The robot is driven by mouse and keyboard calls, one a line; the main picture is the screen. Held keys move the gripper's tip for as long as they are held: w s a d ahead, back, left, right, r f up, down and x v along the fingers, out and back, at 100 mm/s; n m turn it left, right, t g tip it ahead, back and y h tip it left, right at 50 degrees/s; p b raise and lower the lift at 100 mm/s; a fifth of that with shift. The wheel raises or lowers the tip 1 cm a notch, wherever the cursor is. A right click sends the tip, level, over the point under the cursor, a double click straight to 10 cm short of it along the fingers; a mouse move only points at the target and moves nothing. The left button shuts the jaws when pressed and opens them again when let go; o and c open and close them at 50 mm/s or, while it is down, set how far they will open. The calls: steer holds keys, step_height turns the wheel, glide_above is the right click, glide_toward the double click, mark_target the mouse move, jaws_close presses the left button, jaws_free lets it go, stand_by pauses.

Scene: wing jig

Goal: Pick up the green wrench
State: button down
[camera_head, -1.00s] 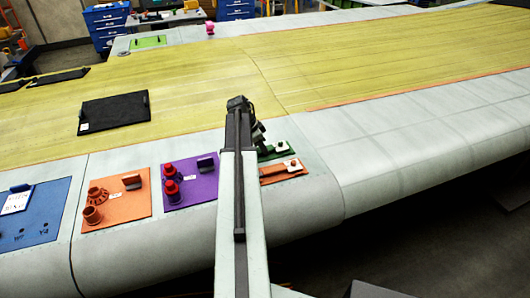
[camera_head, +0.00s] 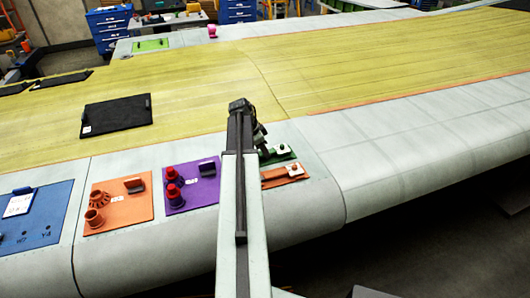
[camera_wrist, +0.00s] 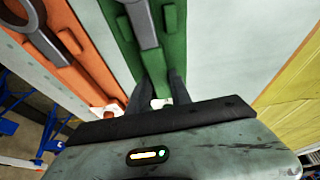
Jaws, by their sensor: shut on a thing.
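The green wrench (camera_wrist: 153,62) lies along a green board in the wrist view, with a pale grey upper shaft and a darker green-grey length near my fingers. My gripper (camera_wrist: 158,92) has one dark finger on each side of it and is shut on it. The part between the fingertips is partly hidden by the gripper body. In the head view my gripper (camera_head: 262,146) is over the green board (camera_head: 280,156) and mostly hides the wrench. I cannot tell whether the wrench is clear of the board.
An orange board (camera_head: 278,178) with another wrench lies beside the green one, also seen in the wrist view (camera_wrist: 75,75). A purple board (camera_head: 200,192) with red parts and an orange board with cone-like parts (camera_head: 120,212) are to the left. The wing surface to the right is clear.

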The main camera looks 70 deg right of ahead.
step_height(320, 180, up, 10)
steer(key=p, duration=0.8)
steer(key=shift+f+p, duration=0.2)
steer(key=shift+p, duration=0.15)
steer(key=shift+f, duration=0.1)
